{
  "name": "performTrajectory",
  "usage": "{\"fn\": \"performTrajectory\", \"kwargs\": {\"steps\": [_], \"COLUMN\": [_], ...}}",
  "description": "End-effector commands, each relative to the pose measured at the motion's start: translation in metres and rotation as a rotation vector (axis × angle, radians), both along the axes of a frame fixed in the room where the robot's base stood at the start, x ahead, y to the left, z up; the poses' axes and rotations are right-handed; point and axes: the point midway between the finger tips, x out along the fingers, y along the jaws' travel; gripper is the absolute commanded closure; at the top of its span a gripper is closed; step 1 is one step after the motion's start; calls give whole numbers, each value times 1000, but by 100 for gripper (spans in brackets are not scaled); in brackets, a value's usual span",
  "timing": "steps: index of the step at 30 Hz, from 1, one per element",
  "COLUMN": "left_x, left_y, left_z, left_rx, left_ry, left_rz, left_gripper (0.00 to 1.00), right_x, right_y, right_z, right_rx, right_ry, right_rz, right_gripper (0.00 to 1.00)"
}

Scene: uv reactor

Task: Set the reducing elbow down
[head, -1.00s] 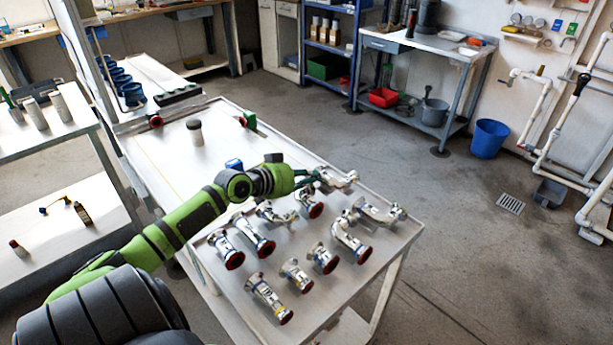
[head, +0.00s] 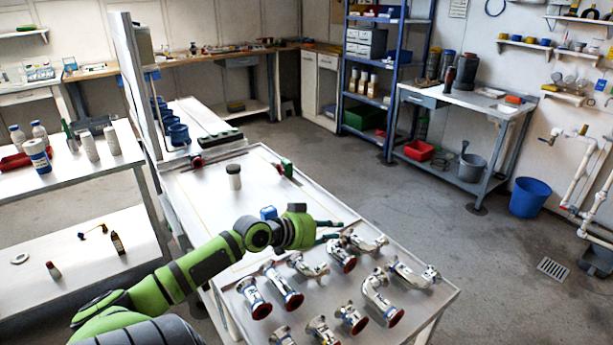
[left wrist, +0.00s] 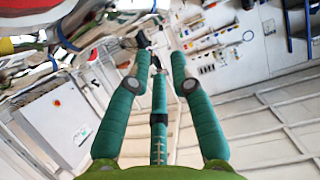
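My left gripper (head: 340,231) is over the near half of the white table in the head view. Its fingers are spread and nothing shows between them; the left wrist view also shows the fingers (left wrist: 161,50) apart and empty. A shiny bent steel fitting (head: 369,244), which looks like the reducing elbow, lies on the table just beyond the fingertips, apparently apart from them. Another bent fitting (head: 379,297) lies nearer the front edge. Which of the bent fittings is the reducing elbow is hard to tell at this size. My right gripper is out of view.
Several steel fittings with red-rimmed ends crowd the near half of the table (head: 215,200), among them one fitting (head: 341,253) close below my gripper. A dark-capped jar (head: 234,180) and a blue object (head: 268,213) stand farther back. The table's far middle is mostly clear.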

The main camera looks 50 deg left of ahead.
Motion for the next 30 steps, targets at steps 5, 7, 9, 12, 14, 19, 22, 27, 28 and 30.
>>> {"fn": "performTrajectory", "kwargs": {"steps": [5, 7, 9, 12, 14, 19, 22, 27, 28, 30], "left_x": [-29, -41, -50, -63, -69, -78, -79, -78, -78, -78], "left_y": [3, 4, 6, 7, 8, 9, 9, 9, 9, 9], "left_z": [10, 14, 19, 25, 28, 32, 33, 34, 33, 33], "left_rx": [-1, -3, -2, -4, -4, -1, -2, -2, -2, -2], "left_ry": [4, 2, 1, 0, -1, -1, -2, -2, -2, -2], "left_rz": [-1, 1, 1, 1, 1, -1, -1, -1, -1, -1], "left_gripper": [77, 77, 77, 77, 77, 77, 77, 77, 77, 77], "right_x": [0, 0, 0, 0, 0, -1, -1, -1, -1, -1], "right_y": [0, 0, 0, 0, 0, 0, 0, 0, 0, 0], "right_z": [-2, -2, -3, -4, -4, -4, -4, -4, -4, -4], "right_rx": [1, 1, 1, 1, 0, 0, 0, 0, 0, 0], "right_ry": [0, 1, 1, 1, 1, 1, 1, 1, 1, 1], "right_rz": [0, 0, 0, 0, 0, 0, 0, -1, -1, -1], "right_gripper": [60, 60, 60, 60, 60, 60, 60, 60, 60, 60]}}
